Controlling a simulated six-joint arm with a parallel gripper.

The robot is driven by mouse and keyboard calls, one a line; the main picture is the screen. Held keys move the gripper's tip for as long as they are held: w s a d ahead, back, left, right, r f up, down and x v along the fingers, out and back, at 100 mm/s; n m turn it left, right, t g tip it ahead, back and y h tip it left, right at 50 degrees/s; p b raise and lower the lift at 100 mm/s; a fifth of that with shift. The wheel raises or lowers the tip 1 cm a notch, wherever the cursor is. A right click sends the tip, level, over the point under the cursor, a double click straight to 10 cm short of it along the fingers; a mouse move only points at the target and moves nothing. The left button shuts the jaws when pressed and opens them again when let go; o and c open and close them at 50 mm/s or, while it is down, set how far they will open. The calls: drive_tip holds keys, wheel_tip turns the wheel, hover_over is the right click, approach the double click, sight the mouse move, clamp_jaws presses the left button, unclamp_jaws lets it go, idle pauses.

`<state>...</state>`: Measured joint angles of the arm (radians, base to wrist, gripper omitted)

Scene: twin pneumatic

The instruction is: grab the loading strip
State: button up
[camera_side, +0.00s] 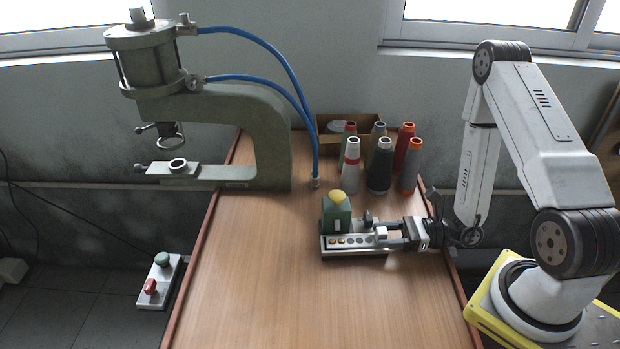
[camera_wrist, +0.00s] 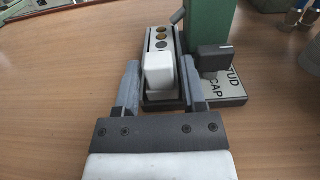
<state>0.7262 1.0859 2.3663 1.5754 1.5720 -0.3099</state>
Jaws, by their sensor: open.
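The loading strip (camera_side: 352,241) is a narrow pale bar with a row of round pockets, some holding brass-coloured pieces. It lies in front of a green block and has a white grip block (camera_side: 380,233) at its right end. In the wrist view the strip (camera_wrist: 151,40) runs away from me, with the white grip block (camera_wrist: 159,70) at its near end. My gripper (camera_side: 392,235) is open and low over the table. In the wrist view its fingers (camera_wrist: 160,66) stand on either side of the white block, with a visible gap on the left; contact on the right is unclear.
A green block (camera_side: 337,217) with a yellow knob stands right behind the strip, with a black knob (camera_wrist: 214,58) close to my right finger. Several thread cones (camera_side: 379,170) stand farther back. A press (camera_side: 262,130) with blue hoses is at left. The front table is clear.

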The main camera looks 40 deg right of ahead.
drive_tip(key=shift+x, duration=0.85)
clamp_jaws()
